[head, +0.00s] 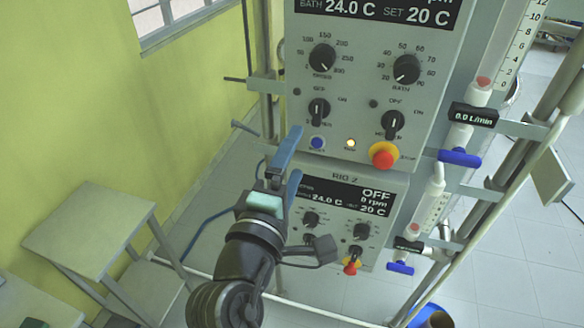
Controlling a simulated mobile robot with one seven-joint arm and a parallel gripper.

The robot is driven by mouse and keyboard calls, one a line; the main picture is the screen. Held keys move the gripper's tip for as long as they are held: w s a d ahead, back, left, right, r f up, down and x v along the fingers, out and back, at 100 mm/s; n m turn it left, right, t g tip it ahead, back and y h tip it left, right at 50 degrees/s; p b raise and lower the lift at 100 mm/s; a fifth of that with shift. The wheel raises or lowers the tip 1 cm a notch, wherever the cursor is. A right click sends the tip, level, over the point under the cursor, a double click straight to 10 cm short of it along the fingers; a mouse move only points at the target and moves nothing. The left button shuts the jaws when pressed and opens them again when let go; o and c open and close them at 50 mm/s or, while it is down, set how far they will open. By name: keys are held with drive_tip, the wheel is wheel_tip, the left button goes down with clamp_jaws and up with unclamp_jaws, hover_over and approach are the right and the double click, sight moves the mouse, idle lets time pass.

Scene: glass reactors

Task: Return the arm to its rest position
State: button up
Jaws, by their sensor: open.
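My arm comes up from the bottom of the head view. My gripper (290,160), with two blue fingers, is raised in front of the left edge of the reactor control panels. The fingers are apart and I see nothing between them. Whether they touch the panel cannot be told from this view. The upper control panel (352,95) has several black knobs, a lit yellow lamp and a red and yellow stop button (384,154). The lower panel (378,222), marked RIO 2, reads OFF and 0 rpm; my gripper and wrist partly cover its left side.
A small grey table (90,225) stands at the left by the yellow-green wall (185,110). Flow meters with blue valve handles (459,157) and metal frame posts stand right of the panels. A blue container (428,315) is at the bottom right. Tiled floor is open farther right.

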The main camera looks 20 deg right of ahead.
drive_tip(key=shift+s+a, duration=0.15)
idle(0.4)
drive_tip(key=s+a+r+m+t+y+b, duration=0.1)
drive_tip(key=a+r+m+t+y+b, duration=0.2)
drive_tip(key=r, duration=0.6)
drive_tip(key=a+r+m+t+y, duration=0.1)
drive_tip(key=a+r+m+t, duration=0.25)
drive_tip(key=r, duration=0.45)
drive_tip(key=s+a+r+m+t+y+b, duration=0.1)
drive_tip(key=s+a+r+m+t+y, duration=0.1)
drive_tip(key=s+r, duration=0.3)
drive_tip(key=s+a+r+m+t+y, duration=0.2)
drive_tip(key=s+r+m+t+y, duration=0.1)
drive_tip(key=r, duration=0.5)
drive_tip(key=shift+s+a+r+t+y+b, duration=0.25)
drive_tip(key=shift+s+a+t+y+b, duration=0.2)
drive_tip(key=shift+s, duration=0.55)
